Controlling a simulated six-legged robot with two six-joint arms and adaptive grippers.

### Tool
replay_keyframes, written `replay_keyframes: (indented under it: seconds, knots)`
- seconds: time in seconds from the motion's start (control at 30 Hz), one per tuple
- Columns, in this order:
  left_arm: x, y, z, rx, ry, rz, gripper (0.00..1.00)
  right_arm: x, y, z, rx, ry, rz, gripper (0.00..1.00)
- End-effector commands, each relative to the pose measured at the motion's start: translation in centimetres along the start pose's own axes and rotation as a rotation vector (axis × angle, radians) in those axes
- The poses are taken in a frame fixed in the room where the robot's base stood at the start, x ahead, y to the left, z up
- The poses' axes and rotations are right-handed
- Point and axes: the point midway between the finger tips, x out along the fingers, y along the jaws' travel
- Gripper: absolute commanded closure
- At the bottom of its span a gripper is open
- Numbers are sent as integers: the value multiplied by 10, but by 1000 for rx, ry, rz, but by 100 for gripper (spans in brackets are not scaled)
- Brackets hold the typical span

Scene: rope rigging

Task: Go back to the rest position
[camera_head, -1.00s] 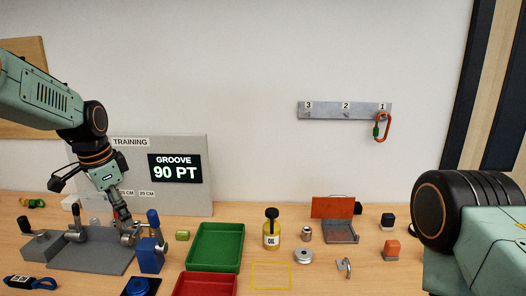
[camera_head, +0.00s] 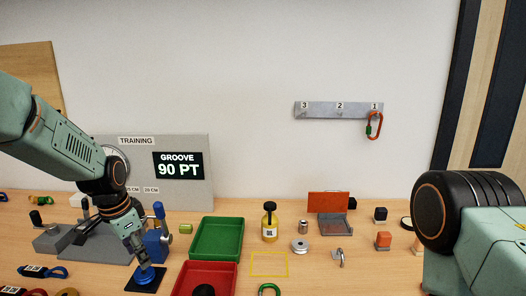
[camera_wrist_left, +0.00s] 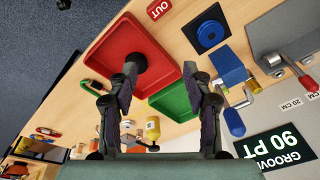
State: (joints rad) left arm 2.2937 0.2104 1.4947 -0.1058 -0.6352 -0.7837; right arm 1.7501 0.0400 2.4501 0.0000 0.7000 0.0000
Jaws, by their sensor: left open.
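My left arm comes in from the left in the head view. My left gripper (camera_head: 148,266) appears in front of a blue round piece on a black square base (camera_head: 134,287). In the left wrist view my left gripper (camera_wrist_left: 160,85) has its two dark fingers spread with nothing between them. Past the fingers are the red tray (camera_wrist_left: 112,39), with a black round thing in it, and the green tray (camera_wrist_left: 172,103). My right arm fills the lower right of the head view; its gripper is out of view.
A grey fixture (camera_head: 85,248) and a blue block with a lever (camera_head: 156,246) stand near the left gripper. A yellow oil bottle (camera_head: 269,225), an orange-lidded box (camera_head: 330,210) and small parts stand right of the trays. A red carabiner (camera_head: 374,126) hangs on hook 1.

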Motion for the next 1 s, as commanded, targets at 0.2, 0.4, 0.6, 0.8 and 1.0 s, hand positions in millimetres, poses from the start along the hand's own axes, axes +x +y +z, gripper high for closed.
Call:
replay_keyframes:
  seconds: [0.2, 0.4, 0.6, 0.8, 1.0]
  knots:
    - [83, 62, 43, -131, -36, 30, 50, 0, 0, 0, 0, 0, 0, 60]
    - [152, 147, 115, -318, -78, 47, 50, 0, 0, 0, 0, 0, 0, 60]
    - [179, 232, 199, -508, -125, 46, 50, 0, 0, 0, 0, 0, 0, 60]
    - [172, 291, 263, -655, -164, 30, 50, 0, 0, 0, 0, 0, 0, 60]
    - [173, 318, 294, -737, -173, 13, 50, 14, 0, -1, 0, 1, 0, 60]
